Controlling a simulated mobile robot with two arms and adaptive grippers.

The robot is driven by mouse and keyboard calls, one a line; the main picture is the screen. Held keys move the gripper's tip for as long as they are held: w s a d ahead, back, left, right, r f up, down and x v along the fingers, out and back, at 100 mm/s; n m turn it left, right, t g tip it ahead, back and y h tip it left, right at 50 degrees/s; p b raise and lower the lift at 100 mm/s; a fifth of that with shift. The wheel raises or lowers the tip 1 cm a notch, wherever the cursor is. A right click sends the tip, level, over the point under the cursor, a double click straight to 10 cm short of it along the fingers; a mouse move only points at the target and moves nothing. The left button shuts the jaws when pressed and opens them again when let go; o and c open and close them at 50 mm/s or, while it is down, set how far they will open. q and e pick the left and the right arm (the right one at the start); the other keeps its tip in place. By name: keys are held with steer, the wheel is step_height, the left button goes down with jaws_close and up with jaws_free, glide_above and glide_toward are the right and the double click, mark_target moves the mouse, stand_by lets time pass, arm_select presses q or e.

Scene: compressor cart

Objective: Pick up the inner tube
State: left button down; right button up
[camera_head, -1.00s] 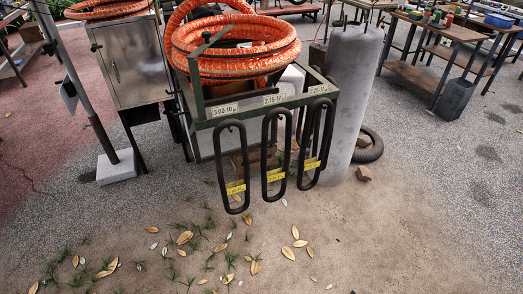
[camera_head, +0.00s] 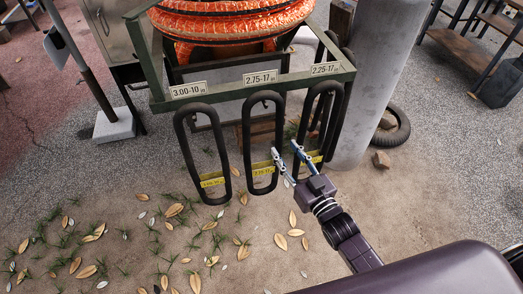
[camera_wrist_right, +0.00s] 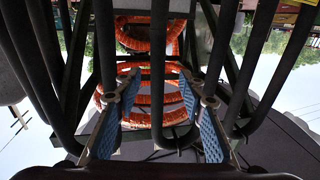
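Three black inner tubes hang as long loops from the green cart frame, each with a yellow label band. The left tube (camera_head: 184,150) hangs under the 3.00-10 tag, the middle tube (camera_head: 247,140) under 2.75-17, and the right tubing (camera_head: 304,115) under 2.25-17. My right gripper (camera_head: 286,150) is open, in front of the gap between the middle and right tubes, near their lower parts. In the wrist view its blue-padded fingers (camera_wrist_right: 153,100) are spread, with one black tube strand (camera_wrist_right: 158,75) showing between them. Contact cannot be told. My left gripper is out of view.
The green frame (camera_head: 230,88) carries coiled orange hose (camera_head: 230,22). A grey cylinder (camera_head: 368,90) stands right of it, with a black tire (camera_head: 397,125) and a stone (camera_head: 382,160) nearby. A concrete block (camera_head: 114,126) stands left. The leaf-strewn ground in front is open.

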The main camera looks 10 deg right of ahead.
mark_target(280, 142)
steer(key=p+x, duration=0.1)
steer(key=x, duration=0.4)
steer(key=shift+w+a, duration=0.15)
steer(key=shift+w, duration=0.1)
jaws_close()
steer(key=shift+r, duration=0.1)
